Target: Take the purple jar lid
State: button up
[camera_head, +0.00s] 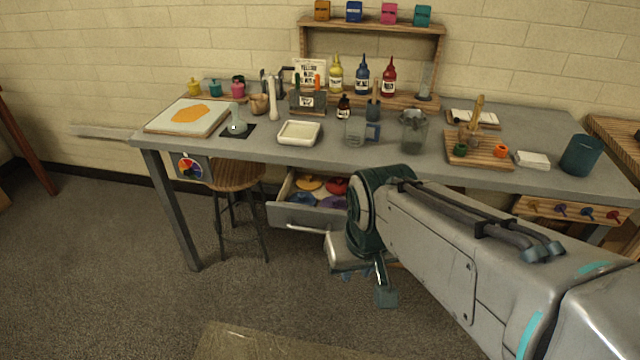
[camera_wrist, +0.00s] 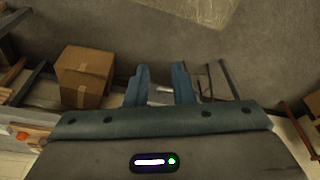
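The purple jar lid (camera_head: 333,202) lies in the open drawer (camera_head: 291,214) under the table, in the front right of what shows. An orange lid (camera_head: 308,183), a red lid (camera_head: 337,187) and a blue lid (camera_head: 302,198) lie in the same drawer. My gripper (camera_head: 385,296) hangs low, to the right of the drawer and below it, apart from the lids. In the wrist view my gripper (camera_wrist: 163,72) has its two fingers apart with nothing between them. The lids cannot be made out in the wrist view.
The grey table (camera_head: 225,150) carries jars, bottles, a white tray (camera_head: 299,133) and a wooden board (camera_head: 478,150). A wooden stool (camera_head: 236,176) stands left of the drawer. A cardboard box (camera_wrist: 84,75) is on the floor. The floor in front is mostly clear.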

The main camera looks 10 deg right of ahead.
aim_at(339, 203)
jog(key=z, duration=0.25)
jog(key=i, duration=1.05)
jog(key=z, duration=0.5)
